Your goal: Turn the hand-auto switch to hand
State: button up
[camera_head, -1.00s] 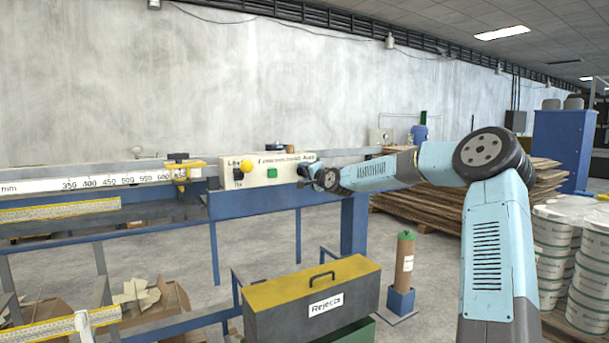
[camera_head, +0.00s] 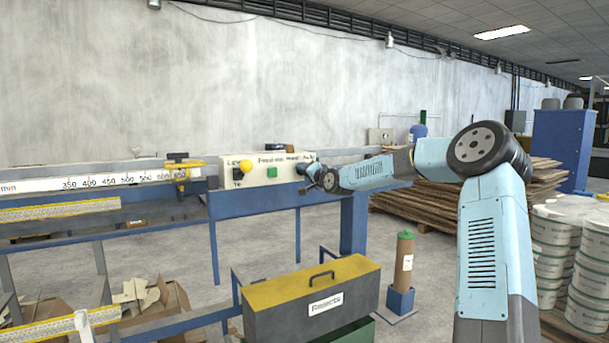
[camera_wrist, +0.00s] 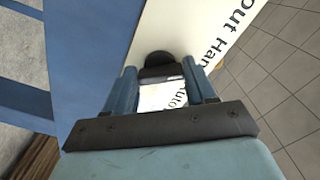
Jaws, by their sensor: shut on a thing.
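The cream control panel (camera_head: 250,181) stands at the right end of the blue bench, with a yellow button (camera_head: 246,166) and a green button (camera_head: 272,172) on its face. My gripper (camera_head: 306,172) is at the panel's right end. In the wrist view, the dark round switch knob (camera_wrist: 155,60) sits between the fingertips of my gripper (camera_wrist: 160,70), which is shut on it. Printed "Auto" shows between the fingers, and "Out Han", cut off, shows to the right. The fingers partly hide the knob, and I cannot tell its setting.
A grey box with a yellow lid marked Rejects (camera_head: 312,295) stands in front of the panel. A brown cylinder in a blue holder (camera_head: 402,300) is to its right. The ruler (camera_head: 100,182) runs left along the bench. Stacked boards (camera_head: 400,202) lie behind my arm.

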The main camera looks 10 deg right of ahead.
jog(key=o, duration=0.7)
jog(key=shift+d+f, duration=0.1)
jog(key=shift+f, duration=0.25)
jog(key=o, duration=0.3)
jog(key=shift+r, duration=0.1)
jog(key=shift+o, duration=0.2)
jog(key=shift+r, duration=0.1)
jog(key=v, duration=1.3)
jog(key=shift+s, duration=0.3)
jog(key=shift+d, duration=0.1)
